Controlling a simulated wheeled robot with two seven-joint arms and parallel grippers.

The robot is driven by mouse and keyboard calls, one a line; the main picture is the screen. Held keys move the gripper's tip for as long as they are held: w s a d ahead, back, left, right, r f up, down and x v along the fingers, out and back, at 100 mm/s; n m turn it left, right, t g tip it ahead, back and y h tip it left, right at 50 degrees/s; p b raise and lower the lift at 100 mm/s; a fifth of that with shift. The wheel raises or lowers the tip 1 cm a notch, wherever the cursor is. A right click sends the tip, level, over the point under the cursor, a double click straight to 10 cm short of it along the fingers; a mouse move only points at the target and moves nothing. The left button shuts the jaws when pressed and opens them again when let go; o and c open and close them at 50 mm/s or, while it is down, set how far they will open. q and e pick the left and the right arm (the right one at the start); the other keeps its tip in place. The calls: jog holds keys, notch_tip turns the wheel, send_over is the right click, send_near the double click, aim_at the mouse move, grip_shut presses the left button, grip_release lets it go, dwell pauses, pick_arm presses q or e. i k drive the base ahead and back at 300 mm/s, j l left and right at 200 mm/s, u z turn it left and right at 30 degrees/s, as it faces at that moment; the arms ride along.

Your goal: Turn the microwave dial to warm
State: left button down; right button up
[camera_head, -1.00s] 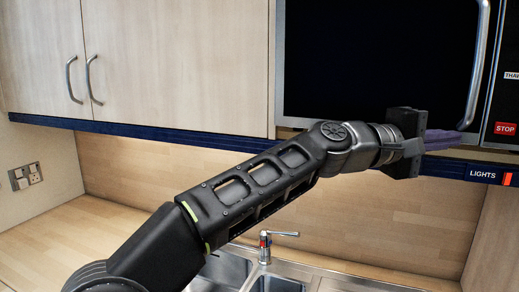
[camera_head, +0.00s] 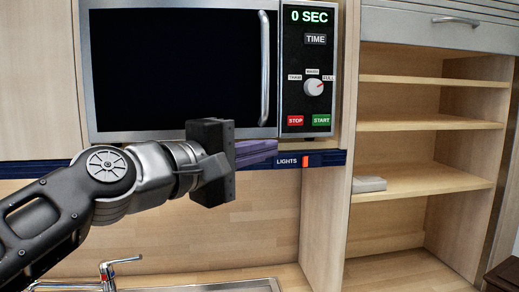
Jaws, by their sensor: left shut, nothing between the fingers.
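The microwave (camera_head: 180,70) is built into the cupboard, its dark door shut. Its black control panel is on the right, with "0 SEC" at the top. The pale round dial (camera_head: 314,87) sits mid-panel. The labels "THAW", "WARM" and "FULL" are around it, and its red mark appears to point toward "FULL". My left gripper (camera_head: 268,152) is shut with nothing in it. It is below the microwave door, to the lower left of the dial and apart from it. My right gripper is not in view.
The vertical door handle (camera_head: 264,68) stands between the door and the panel. Red STOP (camera_head: 295,120) and green START (camera_head: 321,119) buttons lie under the dial. The blue rail with a lights switch (camera_head: 305,161) runs below. Open shelves (camera_head: 420,125) are at right; a tap (camera_head: 108,270) is below.

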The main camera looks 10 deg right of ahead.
aim_at(312, 86)
jog(key=k, duration=1)
